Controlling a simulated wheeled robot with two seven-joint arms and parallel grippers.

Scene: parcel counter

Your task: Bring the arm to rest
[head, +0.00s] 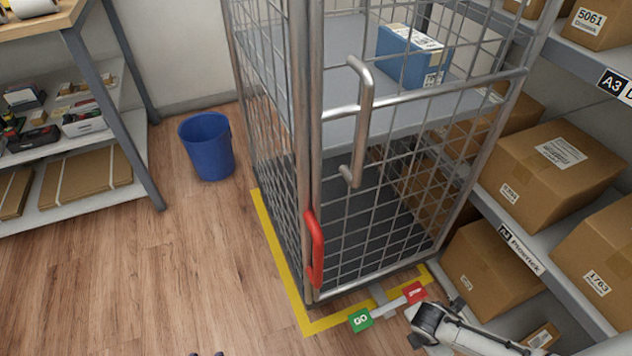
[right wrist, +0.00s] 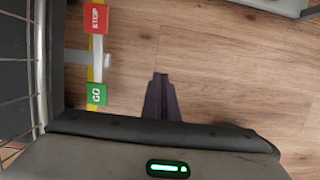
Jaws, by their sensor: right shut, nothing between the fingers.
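My right arm comes in at the lower right of the head view, its white and dark end (head: 440,322) beside the foot pedal of the roll cage. In the right wrist view my right gripper (right wrist: 161,78) is shut and empty, its dark fingers over bare wood floor. It is apart from the pedal. At the bottom edge of the head view two small dark tips (head: 207,354) just show, probably my left gripper; too little shows to tell its state.
The roll cage (head: 311,120) has a red lever and a blue box (head: 400,62) on its shelf. Its pedal has green GO (head: 361,320) and red STOP (head: 414,292) pads. A parcel rack (head: 520,258) stands right. A blue bin (head: 207,148) stands left; the floor in front is clear.

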